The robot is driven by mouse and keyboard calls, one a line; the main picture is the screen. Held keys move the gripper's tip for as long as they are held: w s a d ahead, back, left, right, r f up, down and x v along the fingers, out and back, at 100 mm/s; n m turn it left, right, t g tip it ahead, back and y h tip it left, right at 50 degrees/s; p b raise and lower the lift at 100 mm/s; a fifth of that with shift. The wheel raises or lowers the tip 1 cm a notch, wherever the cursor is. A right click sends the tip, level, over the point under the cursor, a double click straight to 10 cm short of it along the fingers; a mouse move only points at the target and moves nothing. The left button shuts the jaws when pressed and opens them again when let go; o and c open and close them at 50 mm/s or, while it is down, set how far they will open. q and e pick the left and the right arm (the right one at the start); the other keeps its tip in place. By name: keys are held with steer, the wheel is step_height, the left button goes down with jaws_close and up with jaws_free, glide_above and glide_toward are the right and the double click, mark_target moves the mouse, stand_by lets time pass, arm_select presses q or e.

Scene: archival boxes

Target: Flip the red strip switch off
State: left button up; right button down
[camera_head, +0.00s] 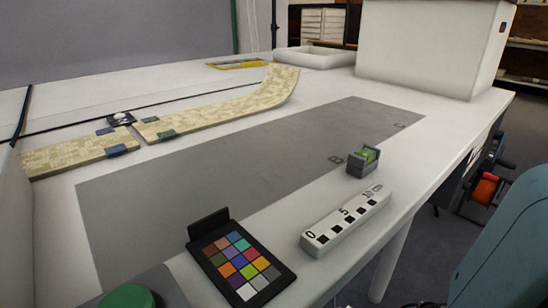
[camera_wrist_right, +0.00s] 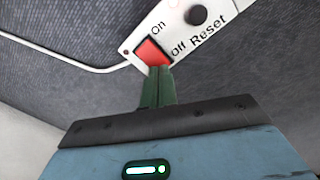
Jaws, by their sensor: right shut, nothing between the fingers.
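The red strip switch (camera_wrist_right: 152,51) shows in the right wrist view, set in a white power strip (camera_wrist_right: 182,28) with printed "On", "Off" and "Reset" labels. "On" is by its upper end and "Off" by its right side. My right gripper (camera_wrist_right: 159,69) is shut and empty, its green fingertips at the switch's lower edge and overlapping it in the picture. I cannot tell whether they press on it or which way the rocker is tilted. The switch does not show in the head view, where part of my right arm (camera_head: 515,245) is at the right edge. My left gripper is not in view.
A dark round button (camera_wrist_right: 196,15) sits beside "Reset". A white cable (camera_wrist_right: 75,62) runs left from the strip. In the head view, a white table (camera_head: 405,185) holds a colour chart (camera_head: 238,262), a scale bar (camera_head: 345,222) and a small grey holder (camera_head: 362,161). An orange-red reel (camera_head: 484,190) is beyond its right edge.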

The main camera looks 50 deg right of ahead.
steer(key=shift+f+b, duration=0.6)
steer(key=shift+f, duration=0.15)
stand_by(0.3)
steer(key=shift+r, duration=0.1)
step_height(320, 180, up, 3)
steer(key=p, duration=0.3)
step_height(320, 180, up, 3)
steer(key=p, duration=0.3)
steer(key=shift+r+p, duration=0.45)
steer(key=shift+p, duration=0.1)
